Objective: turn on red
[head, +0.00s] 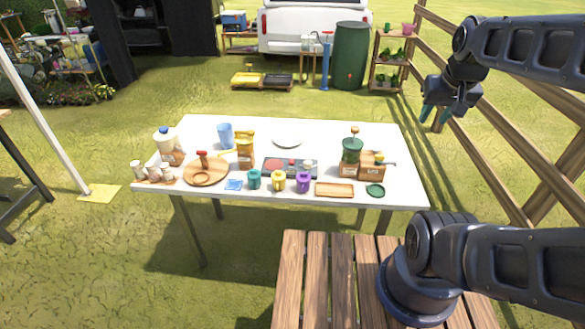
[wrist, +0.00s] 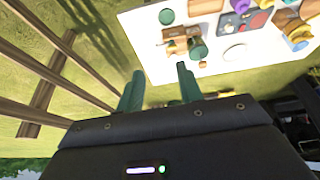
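A flat grey panel (head: 292,174) with red pads (head: 277,163) on its top lies near the middle of the white table (head: 350,133). In the wrist view the panel (wrist: 250,26) shows at the upper right, with a round red spot (wrist: 259,19) on it. Whether any red part is on or off is too small to tell. My gripper (head: 434,115) is raised in the air at the right, beyond the table's right edge and well away from the panel. In the wrist view its two green fingers (wrist: 159,75) are apart, with nothing between them.
Teal, yellow and purple cups (head: 303,183) stand in front of the panel. A green-topped grinder (head: 352,150) and a wooden box (head: 372,170) stand right of it; an amber jar (head: 245,155) stands left. A wooden fence (head: 500,140) runs along the right.

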